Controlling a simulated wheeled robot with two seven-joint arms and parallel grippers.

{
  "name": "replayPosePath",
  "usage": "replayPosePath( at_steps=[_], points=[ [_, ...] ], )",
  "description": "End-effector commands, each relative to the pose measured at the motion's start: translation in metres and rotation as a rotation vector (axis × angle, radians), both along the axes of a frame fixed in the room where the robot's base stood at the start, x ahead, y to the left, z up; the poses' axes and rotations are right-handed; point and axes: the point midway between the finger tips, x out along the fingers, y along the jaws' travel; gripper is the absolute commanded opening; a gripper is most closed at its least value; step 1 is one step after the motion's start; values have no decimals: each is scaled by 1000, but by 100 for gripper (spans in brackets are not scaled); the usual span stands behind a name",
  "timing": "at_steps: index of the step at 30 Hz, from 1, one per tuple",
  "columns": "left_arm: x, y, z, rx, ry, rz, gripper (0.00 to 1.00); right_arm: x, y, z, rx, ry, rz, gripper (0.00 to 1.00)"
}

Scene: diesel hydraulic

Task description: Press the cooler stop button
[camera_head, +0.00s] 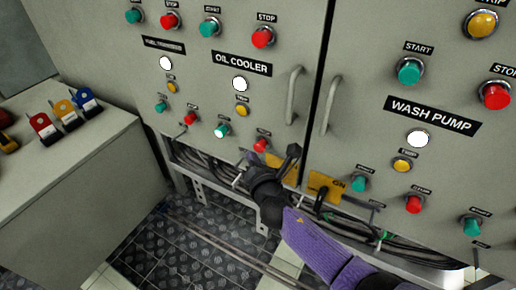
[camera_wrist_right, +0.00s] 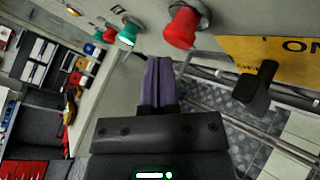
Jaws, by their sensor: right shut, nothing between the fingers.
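The "OIL COOLER" label (camera_head: 243,64) is on the left cabinet, above a white lamp and an amber button. Below them are a green start button (camera_head: 221,131) and the red cooler stop button (camera_head: 261,146). My right gripper (camera_head: 252,160) is shut and empty, just below and slightly left of the red button. In the right wrist view its purple fingers (camera_wrist_right: 158,76) are together. There the red button (camera_wrist_right: 183,26) shows beyond and right of the fingertips, seemingly apart from them. The green button (camera_wrist_right: 128,34) shows to the left. My left gripper is out of view.
A black handle (camera_wrist_right: 262,82) on a yellow "ON" plate (camera_wrist_right: 285,50) sticks out close right of my right gripper. The wash pump panel (camera_head: 432,114) is on the right. Cables run below the cabinets. A bench with coloured padlocks (camera_head: 42,124) is at left.

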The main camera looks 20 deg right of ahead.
Motion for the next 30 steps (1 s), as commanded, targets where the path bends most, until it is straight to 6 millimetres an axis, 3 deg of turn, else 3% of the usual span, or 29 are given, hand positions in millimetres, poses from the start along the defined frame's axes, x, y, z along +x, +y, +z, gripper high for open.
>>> replayPosePath(
  at_steps=[30],
  points=[
    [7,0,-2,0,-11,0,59,0,0,0,0,0,0,0]
  ],
)
